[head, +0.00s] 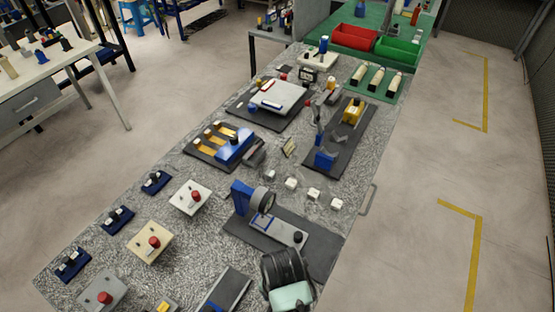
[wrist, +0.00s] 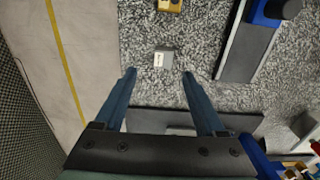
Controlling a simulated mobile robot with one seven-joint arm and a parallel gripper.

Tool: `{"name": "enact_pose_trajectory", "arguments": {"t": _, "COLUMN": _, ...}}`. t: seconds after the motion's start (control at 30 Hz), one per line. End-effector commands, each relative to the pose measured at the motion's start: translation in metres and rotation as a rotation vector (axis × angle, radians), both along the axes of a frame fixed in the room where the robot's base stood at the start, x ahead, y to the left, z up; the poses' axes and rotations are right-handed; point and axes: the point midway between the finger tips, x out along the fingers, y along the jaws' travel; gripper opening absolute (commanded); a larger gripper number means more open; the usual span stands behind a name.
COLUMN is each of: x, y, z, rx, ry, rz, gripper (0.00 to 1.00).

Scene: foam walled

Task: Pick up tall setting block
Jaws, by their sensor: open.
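A small grey block with a white label on top (wrist: 165,57) stands on the speckled bench top in the wrist view. It is seen from above, so its height is hard to judge. My gripper (wrist: 158,74) is open and empty. Its two blue fingers reach up the wrist view, and the block shows just beyond the gap between their tips, not held. I cannot make out this block in the head view, where my dark and pale green wrist (head: 290,285) covers the near right of the bench. Several small white labelled blocks (head: 313,193) stand in a row farther along.
A dark mat (head: 322,250) with a blue-columned gauge stand (head: 241,194) lies beside my wrist. In the wrist view, a grey-black plate (wrist: 247,45) with a blue part lies right of the block, and a yellow object (wrist: 170,5) is at the top. The bench edge is left.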

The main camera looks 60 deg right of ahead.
Motion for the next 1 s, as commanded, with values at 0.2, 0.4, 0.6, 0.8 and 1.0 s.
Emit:
{"name": "enact_pose_trajectory", "arguments": {"t": 0.2, "x": 0.001, "y": 0.003, "z": -0.014, "rx": 0.001, "ry": 0.002, "rz": 0.0, "gripper": 0.72}}
{"name": "enact_pose_trajectory", "arguments": {"t": 0.4, "x": 0.003, "y": 0.007, "z": -0.042, "rx": 0.001, "ry": 0.001, "rz": -0.001, "gripper": 0.72}}
{"name": "enact_pose_trajectory", "arguments": {"t": 0.6, "x": 0.003, "y": 0.007, "z": -0.056, "rx": -0.001, "ry": -0.001, "rz": 0.001, "gripper": 0.72}}
{"name": "enact_pose_trajectory", "arguments": {"t": 0.8, "x": 0.004, "y": 0.007, "z": -0.057, "rx": -0.002, "ry": -0.002, "rz": 0.001, "gripper": 0.72}}
{"name": "enact_pose_trajectory", "arguments": {"t": 1.0, "x": 0.004, "y": 0.007, "z": -0.056, "rx": -0.002, "ry": -0.002, "rz": 0.001, "gripper": 0.38}}
